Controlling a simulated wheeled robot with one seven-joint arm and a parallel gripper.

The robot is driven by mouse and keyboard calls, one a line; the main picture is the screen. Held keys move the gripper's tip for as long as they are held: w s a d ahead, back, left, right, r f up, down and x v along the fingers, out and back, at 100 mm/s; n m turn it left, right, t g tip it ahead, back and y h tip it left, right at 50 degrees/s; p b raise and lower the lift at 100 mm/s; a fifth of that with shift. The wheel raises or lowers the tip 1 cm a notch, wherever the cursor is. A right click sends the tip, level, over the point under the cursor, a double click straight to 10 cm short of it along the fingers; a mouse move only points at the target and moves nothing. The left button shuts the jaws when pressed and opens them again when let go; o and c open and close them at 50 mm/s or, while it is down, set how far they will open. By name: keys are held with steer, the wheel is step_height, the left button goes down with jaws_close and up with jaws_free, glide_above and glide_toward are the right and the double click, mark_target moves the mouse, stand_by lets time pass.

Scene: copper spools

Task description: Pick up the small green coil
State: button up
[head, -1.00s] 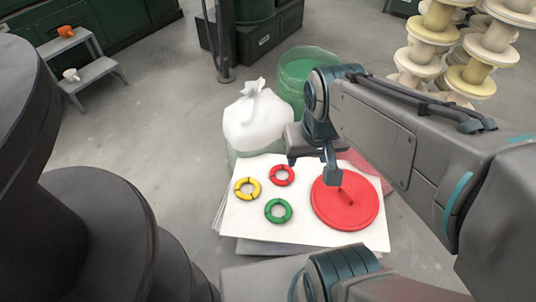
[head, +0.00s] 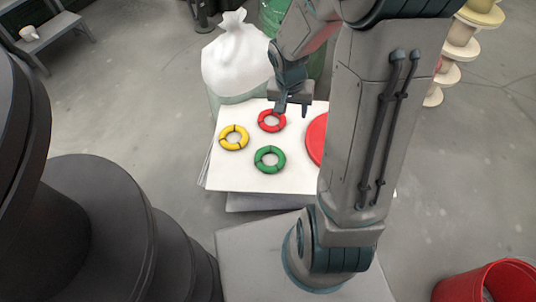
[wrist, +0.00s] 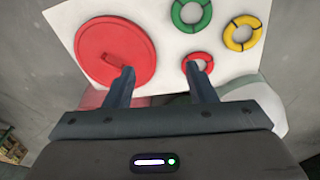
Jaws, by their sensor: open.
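The small green coil (head: 269,160) is a ring with dark ties, lying flat on the white board (head: 290,182) in the head view. In the wrist view the green coil (wrist: 192,14) is at the top, partly cut off by the frame edge. A red coil (head: 271,121) and a yellow coil (head: 234,138) lie beside it on the board. My gripper (head: 291,108) is open and empty above the board, near the red coil. In the wrist view its fingers (wrist: 160,78) point between the red coil and the red disc, apart from the green coil.
A red disc with a handle (wrist: 115,50) lies on the board, mostly hidden by my arm in the head view. A white bag (head: 236,55) stands behind the board. A red bin (head: 490,283) and stacked spools (head: 470,45) are at right.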

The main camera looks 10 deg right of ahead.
steer(key=w+f+m+y+b, duration=0.1)
steer(key=w+f+m+b, duration=0.2)
steer(key=f+b, duration=1.15)
steer(key=p, duration=0.4)
glide_above(281, 161)
steer(key=shift+g, duration=0.4)
steer(key=f, duration=1.4)
steer(key=shift+s+f, duration=0.3)
steer(key=shift+w+f+b, duration=0.15)
steer(key=shift+f+b, duration=0.65)
steer(key=shift+f, duration=0.7)
steer(key=shift+w+f+b, duration=0.1)
steer(key=shift+f+b, duration=0.65)
steer(key=shift+f, duration=0.75)
jaws_close()
